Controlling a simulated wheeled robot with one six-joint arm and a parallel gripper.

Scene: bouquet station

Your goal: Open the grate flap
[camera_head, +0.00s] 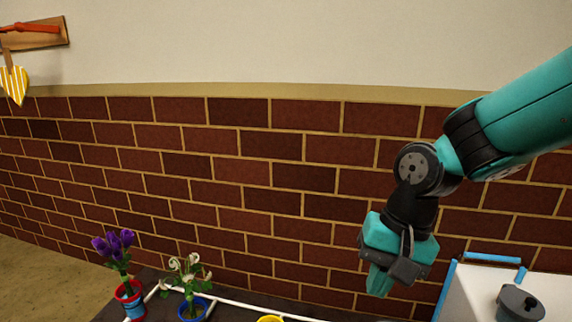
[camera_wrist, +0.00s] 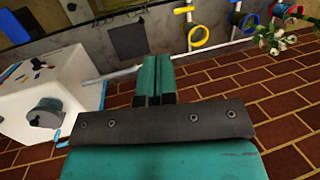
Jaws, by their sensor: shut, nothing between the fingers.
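My gripper (camera_head: 378,284) hangs fingers-down before the brick wall, left of a white box (camera_head: 470,290). Its teal fingers (camera_wrist: 155,75) are together and empty in the wrist view. I cannot make out the grate flap for sure. A dark square panel (camera_wrist: 128,40) lies on the dark counter beyond the fingertips in the wrist view, apart from them. I cannot tell whether it is the flap, or whether it is open or shut.
The white box has blue edge strips and a dark grey knob-like part (camera_head: 520,303). Purple flowers (camera_head: 114,243) in a red pot and pale flowers (camera_head: 185,275) in a blue pot stand left. A yellow ring (camera_wrist: 198,36) shows by the counter's pale rail.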

